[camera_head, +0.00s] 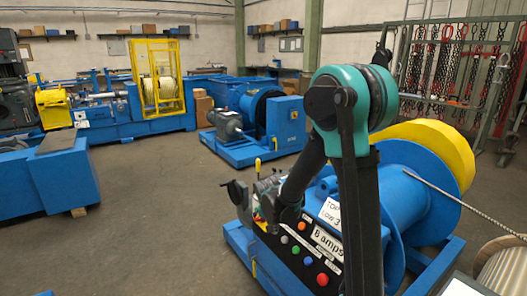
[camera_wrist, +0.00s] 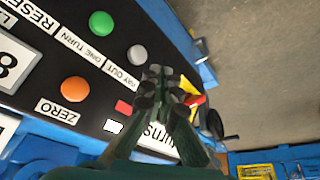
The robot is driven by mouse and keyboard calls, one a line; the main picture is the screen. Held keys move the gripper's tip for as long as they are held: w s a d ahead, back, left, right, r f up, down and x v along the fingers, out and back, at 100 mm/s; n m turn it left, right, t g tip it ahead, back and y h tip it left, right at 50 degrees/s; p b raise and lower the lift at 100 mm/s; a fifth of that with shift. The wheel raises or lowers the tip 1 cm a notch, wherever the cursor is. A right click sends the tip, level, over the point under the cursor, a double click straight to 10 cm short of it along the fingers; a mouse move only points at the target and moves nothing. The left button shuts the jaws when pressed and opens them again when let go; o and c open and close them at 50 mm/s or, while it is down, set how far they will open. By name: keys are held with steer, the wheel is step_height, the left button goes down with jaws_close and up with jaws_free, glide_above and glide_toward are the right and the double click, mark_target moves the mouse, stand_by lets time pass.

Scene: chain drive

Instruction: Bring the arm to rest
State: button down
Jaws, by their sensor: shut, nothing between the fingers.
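My arm (camera_head: 345,110) shows in the head view with a teal joint raised high. A dark link slopes down to the left, toward the control panel of a blue winch machine. My gripper (camera_wrist: 165,85) shows in the wrist view with its dark fingers together and nothing between them. It is over the black control panel (camera_wrist: 60,85). An orange button (camera_wrist: 75,89), a green button (camera_wrist: 101,23) and a grey button (camera_wrist: 137,54) are left of and above the fingertips. Whether the fingers touch the panel cannot be told.
A large blue drum (camera_head: 400,190) with a yellow rim stands right of the arm. A black crank handle (camera_wrist: 217,125) is close right of the gripper. A blue bench (camera_head: 60,180) is at the left, a second blue machine (camera_head: 255,125) behind. Open floor (camera_head: 165,235) lies between.

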steer(key=s+d+r+n, duration=0.1)
steer(key=s+d, duration=0.6)
steer(key=s, duration=0.4)
steer(key=s+d+r+n+y, duration=0.1)
steer(key=s+d+n, duration=0.1)
steer(key=s+d, duration=0.5)
steer(key=s, duration=0.4)
steer(key=shift+s+d+r+n, duration=0.3)
steer(key=shift+s+r, duration=0.05)
steer(key=shift+r, duration=0.05)
steer(key=shift+d, duration=0.1)
